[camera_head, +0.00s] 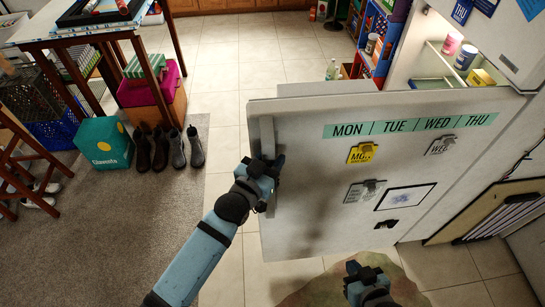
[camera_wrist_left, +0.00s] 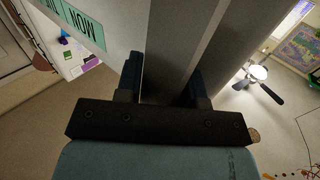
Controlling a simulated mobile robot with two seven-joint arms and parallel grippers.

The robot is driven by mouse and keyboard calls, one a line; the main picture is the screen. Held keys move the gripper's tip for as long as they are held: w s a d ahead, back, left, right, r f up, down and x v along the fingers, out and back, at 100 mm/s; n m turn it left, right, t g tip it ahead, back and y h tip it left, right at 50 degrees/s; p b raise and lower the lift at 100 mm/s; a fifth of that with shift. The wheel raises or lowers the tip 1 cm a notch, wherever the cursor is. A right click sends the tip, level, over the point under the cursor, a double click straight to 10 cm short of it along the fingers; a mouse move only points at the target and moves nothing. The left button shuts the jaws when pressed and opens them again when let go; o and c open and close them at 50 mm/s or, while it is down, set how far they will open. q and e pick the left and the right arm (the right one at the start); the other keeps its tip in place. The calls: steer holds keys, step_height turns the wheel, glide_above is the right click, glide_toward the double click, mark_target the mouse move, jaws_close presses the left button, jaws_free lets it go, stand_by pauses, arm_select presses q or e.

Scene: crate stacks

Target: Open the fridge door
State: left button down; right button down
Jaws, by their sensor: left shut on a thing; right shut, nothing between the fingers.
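The white fridge door (camera_head: 310,190) stands open in the head view, with magnets and a weekday strip on its face. Its vertical grey handle (camera_head: 267,132) is near the door's left edge. My left gripper (camera_head: 270,167) is shut on the handle at about mid-height. In the left wrist view its dark fingers (camera_wrist_left: 165,85) sit on either side of the handle (camera_wrist_left: 172,50). Shelves with cups show in the open fridge (camera_head: 445,60) above the door. My right gripper (camera_head: 362,268) is shut and empty, low in front of the door, apart from it.
Pairs of shoes (camera_head: 170,148), a teal box (camera_head: 104,142) and a table (camera_head: 95,35) stand at the left. A shelf unit (camera_head: 378,35) is behind the door. The tiled floor (camera_head: 225,75) left of the door is clear.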

arm_select(q)
steer(key=shift+w+a+f, duration=0.1)
steer(key=shift+a+f, duration=0.05)
steer(key=shift+a, duration=0.2)
steer(key=c, duration=0.8)
jaws_free()
steer(key=shift+a, duration=0.4)
steer(key=shift+d, duration=0.2)
steer(key=shift+s, duration=0.4)
steer(key=b+v, duration=0.2)
steer(key=v, duration=1.1)
steer(key=shift+a, duration=0.35)
arm_select(e)
steer(key=shift+a+f, duration=0.25)
steer(key=shift+f, duration=0.25)
steer(key=shift+a+f, duration=0.2)
steer(key=shift+f, duration=0.25)
